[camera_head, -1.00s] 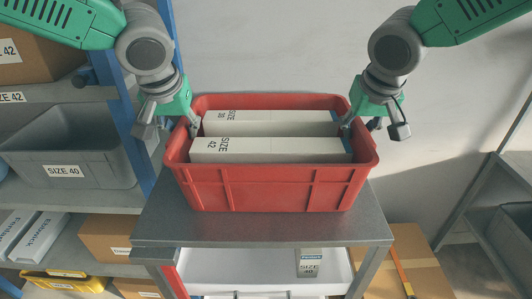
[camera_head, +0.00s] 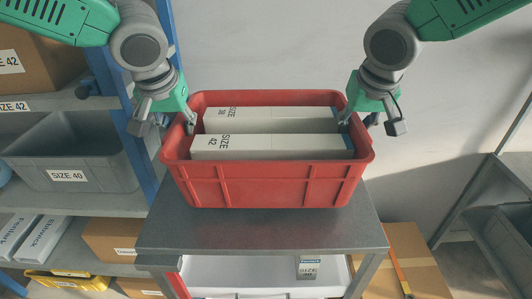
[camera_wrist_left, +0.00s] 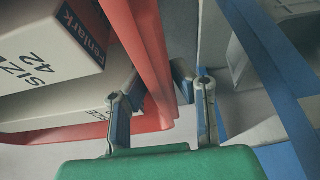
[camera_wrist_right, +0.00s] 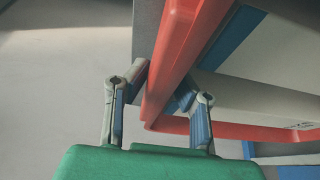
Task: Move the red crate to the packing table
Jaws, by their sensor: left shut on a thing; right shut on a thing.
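The red crate (camera_head: 265,185) is upright over the grey table (camera_head: 265,234) in the head view. It holds two white shoe-size boxes, the front one (camera_head: 270,147) marked size 42 and the rear one (camera_head: 270,120) behind it. My left gripper (camera_head: 178,121) is shut on the crate's left rim, which shows between its fingers in the left wrist view (camera_wrist_left: 158,80). My right gripper (camera_head: 358,119) is shut on the right rim, also seen in the right wrist view (camera_wrist_right: 165,80). I cannot tell for sure whether the crate's underside clears the table.
A shelf at left holds a grey bin (camera_head: 75,155) marked size 40 and cardboard boxes. A blue shelf post (camera_head: 118,130) stands close to my left gripper. A white drawer or tray (camera_head: 235,272) lies under the table. Another grey rack (camera_head: 495,195) stands at right. Bare wall is behind.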

